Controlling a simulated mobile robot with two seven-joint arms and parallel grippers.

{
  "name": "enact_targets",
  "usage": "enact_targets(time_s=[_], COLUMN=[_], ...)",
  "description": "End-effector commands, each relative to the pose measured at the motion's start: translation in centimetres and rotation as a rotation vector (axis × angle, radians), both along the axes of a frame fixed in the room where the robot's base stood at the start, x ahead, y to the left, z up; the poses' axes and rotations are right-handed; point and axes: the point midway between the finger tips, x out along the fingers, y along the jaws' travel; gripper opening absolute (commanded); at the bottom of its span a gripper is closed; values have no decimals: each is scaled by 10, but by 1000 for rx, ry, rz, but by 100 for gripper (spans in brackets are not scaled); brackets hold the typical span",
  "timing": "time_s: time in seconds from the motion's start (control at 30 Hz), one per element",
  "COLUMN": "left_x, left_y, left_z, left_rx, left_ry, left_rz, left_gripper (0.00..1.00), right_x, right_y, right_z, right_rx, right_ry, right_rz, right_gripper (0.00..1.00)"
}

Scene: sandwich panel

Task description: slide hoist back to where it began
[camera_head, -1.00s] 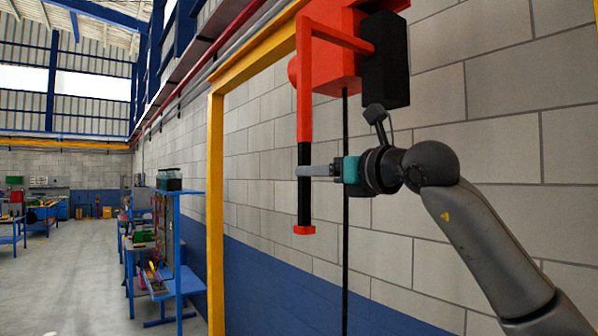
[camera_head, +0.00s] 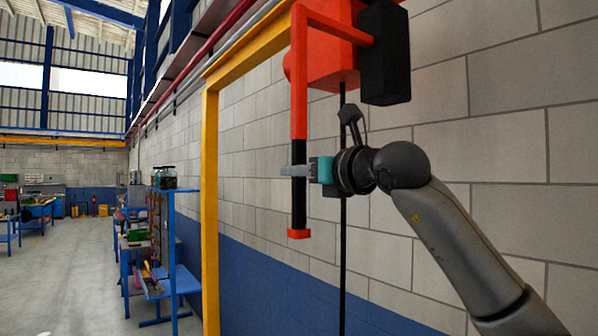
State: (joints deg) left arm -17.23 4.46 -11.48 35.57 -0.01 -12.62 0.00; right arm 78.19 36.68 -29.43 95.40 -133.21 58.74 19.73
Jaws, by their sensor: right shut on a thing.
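The hoist (camera_head: 330,62) is an orange-red body with a black box on its right side, hanging under the yellow beam at the top. An orange arm bends down from it to a black handle (camera_head: 299,208) with an orange end cap. A thin black line hangs below the body. My right gripper (camera_head: 296,171) is shut on the black handle, coming from the right at about the handle's upper half. The far finger is partly hidden. My left gripper is not in view.
A yellow frame (camera_head: 210,200) stands left of the hoist, with its beam running overhead. Behind is a grey block wall (camera_head: 510,140) with a blue lower band. Blue shelving (camera_head: 172,250) and workbenches stand at the left. The floor (camera_head: 60,290) at far left is open.

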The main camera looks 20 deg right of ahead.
Motion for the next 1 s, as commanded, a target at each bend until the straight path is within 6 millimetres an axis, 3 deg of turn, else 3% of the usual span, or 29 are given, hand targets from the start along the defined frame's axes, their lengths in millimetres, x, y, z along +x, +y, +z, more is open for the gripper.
enact_targets(time_s=[0.2, 1.0], left_x=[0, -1], left_y=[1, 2], left_z=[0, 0], left_rx=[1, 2], left_ry=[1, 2], left_rz=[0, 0], left_gripper=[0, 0], right_x=[0, 0], right_y=[0, 0], right_z=[0, 0], right_rx=[0, 1], right_ry=[0, 0], right_rz=[1, 1], right_gripper=[0, 0])
